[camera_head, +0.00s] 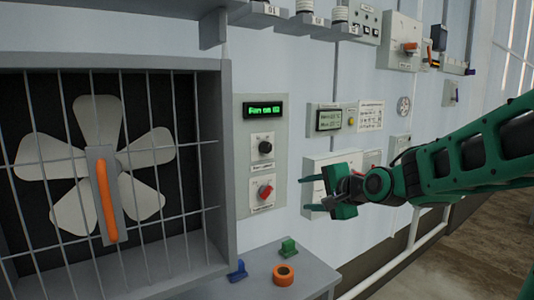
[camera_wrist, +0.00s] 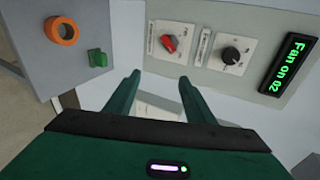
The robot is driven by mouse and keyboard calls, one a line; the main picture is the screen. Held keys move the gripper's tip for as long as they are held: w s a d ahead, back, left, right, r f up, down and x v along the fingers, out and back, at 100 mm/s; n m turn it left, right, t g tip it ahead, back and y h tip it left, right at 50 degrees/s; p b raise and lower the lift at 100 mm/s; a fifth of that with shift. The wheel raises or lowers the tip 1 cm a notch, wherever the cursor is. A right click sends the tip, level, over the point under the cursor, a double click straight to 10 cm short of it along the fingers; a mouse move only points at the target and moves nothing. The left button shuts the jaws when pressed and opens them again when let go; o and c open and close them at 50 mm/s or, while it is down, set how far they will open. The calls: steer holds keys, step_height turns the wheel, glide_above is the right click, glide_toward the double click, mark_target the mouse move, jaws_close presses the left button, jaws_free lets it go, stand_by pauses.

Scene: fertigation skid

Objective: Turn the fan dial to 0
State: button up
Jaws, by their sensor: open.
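A grey panel (camera_head: 281,115) carries a green display (camera_head: 264,110) that reads "Fan on" with a number that looks like 02 in the wrist view (camera_wrist: 288,62). Below the display is a round black dial (camera_head: 265,147), also in the wrist view (camera_wrist: 231,55). Under it is a red knob (camera_head: 265,191), seen tilted in the wrist view (camera_wrist: 170,43). The small labels are too blurred to tell which knob is the fan dial. My gripper (camera_head: 307,193) is open and empty, to the right of the panel, apart from both knobs. Its two fingers point toward the panel side in the wrist view (camera_wrist: 160,78).
A caged fan (camera_head: 112,160) with an orange handle stands left of the panel. A grey ledge (camera_head: 310,275) below holds an orange ring (camera_head: 284,274), a green block (camera_head: 288,247) and a blue block (camera_head: 237,271). A second small display box (camera_head: 328,120) is on the wall.

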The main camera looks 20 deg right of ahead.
mark_target(267, 149)
steer(key=w+a+r+m+t+y, duration=0.3)
steer(key=w+a+r+m+t, duration=0.15)
steer(key=r, duration=0.55)
steer(key=x, duration=0.7)
steer(key=f+x, duration=0.1)
steer(key=x, duration=0.2)
steer(key=shift+w+d+r, duration=0.1)
steer(key=shift+w+d, duration=0.1)
steer(key=shift+w, duration=0.3)
steer(key=c, duration=1.1)
steer(key=shift+o, duration=0.2)
steer(key=shift+a, duration=0.15)
